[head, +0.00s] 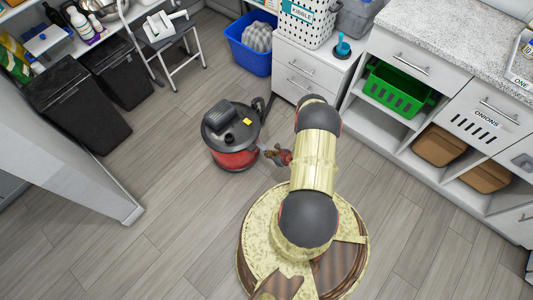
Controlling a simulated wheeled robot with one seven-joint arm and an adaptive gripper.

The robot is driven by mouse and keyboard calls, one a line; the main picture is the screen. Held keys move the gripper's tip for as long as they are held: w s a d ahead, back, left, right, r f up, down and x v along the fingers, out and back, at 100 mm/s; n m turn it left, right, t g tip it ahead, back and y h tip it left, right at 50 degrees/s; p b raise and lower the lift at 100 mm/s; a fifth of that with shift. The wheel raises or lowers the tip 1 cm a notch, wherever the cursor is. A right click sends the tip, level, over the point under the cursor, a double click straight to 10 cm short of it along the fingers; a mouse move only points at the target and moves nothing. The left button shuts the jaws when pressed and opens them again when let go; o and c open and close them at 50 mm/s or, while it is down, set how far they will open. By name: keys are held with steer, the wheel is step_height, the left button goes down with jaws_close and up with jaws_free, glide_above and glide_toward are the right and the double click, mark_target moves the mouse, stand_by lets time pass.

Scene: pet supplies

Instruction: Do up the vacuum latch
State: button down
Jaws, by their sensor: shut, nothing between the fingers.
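The vacuum (234,158) stands on the floor left of my arm, with a red drum and a dark grey lid (222,119). A small yellow part (247,122) shows on the right of the lid. I cannot tell a latch clearly on the vacuum at this size. My gripper (265,149) is shut and empty, at the right side of the drum, pointing left toward it. I cannot tell whether its fingertips touch the vacuum. My arm hides part of the floor to the right of my gripper.
A black hose (264,108) rises behind the vacuum, near the white drawer unit (300,76). A blue bin (249,56), a step stool (178,54) and black bins (77,104) stand at the back. A white wall end (125,205) is at left. Floor left of the vacuum is clear.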

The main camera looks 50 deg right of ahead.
steer(key=shift+w+r+g+p, duration=0.4)
steer(key=shift+r+g, duration=0.65)
steer(key=shift+r, duration=0.4)
steer(key=shift+w+r+g+p, duration=0.25)
steer(key=shift+w+r+g, duration=0.2)
steer(key=shift+r+g, duration=0.75)
steer(key=shift+w+r+g+p, duration=0.4)
steer(key=shift+r+g, duration=0.45)
steer(key=shift+r, duration=0.8)
steer(key=shift+s, duration=0.1)
steer(key=shift+r+p, duration=0.4)
steer(key=shift+r, duration=0.3)
steer(key=shift+s, duration=0.15)
